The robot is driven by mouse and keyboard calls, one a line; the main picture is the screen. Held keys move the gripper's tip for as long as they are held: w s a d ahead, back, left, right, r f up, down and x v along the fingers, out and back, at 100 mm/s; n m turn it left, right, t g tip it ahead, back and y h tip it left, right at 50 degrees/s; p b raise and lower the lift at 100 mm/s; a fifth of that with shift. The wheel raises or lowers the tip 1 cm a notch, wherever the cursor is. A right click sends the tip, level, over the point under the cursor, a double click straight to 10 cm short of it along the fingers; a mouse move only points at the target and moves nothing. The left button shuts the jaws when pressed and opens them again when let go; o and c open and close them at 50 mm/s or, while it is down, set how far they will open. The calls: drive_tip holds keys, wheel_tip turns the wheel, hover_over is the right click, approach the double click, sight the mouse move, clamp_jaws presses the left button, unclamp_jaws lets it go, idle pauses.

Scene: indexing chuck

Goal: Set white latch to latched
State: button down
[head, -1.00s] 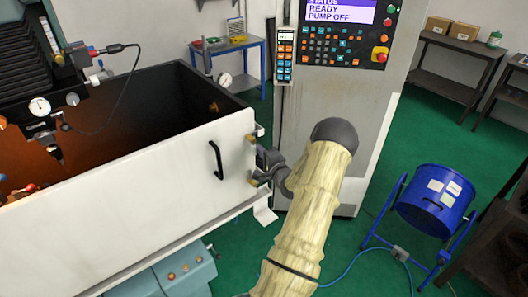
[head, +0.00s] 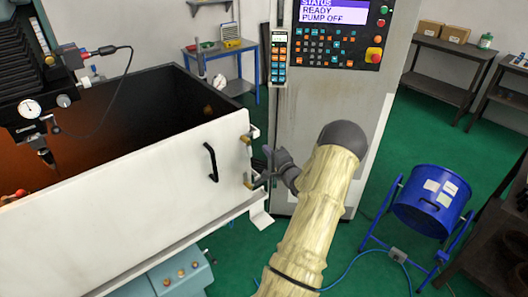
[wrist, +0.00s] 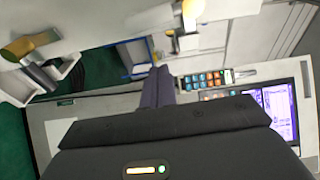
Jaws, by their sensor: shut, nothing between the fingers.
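A white tank (head: 120,211) with a black handle (head: 211,162) stands at the left in the head view. Small brass and white latch fittings (head: 246,140) sit at its right front corner. The wrist view shows a brass-ended knob (wrist: 32,44) beside a white bracket (wrist: 68,70) at upper left, and another brass piece (wrist: 190,12) at the top. I cannot tell which of these is the white latch, nor its setting. My gripper (head: 267,163) is just right of the corner fittings; contact is unclear. Its dark fingers (wrist: 157,75) are shut together and empty in the wrist view.
A control cabinet (head: 322,110) with a screen and a hanging keypad (head: 279,58) stands close behind my gripper. A blue drum (head: 430,200) on a stand is at the right. Green floor (head: 385,150) lies open between the cabinet and the drum.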

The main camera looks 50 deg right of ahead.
drive_tip(key=b+v, duration=0.2)
drive_tip(key=v, duration=0.4)
drive_tip(key=shift+s, duration=0.35)
drive_tip(key=shift+a+f, duration=0.1)
drive_tip(key=shift+a, duration=0.05)
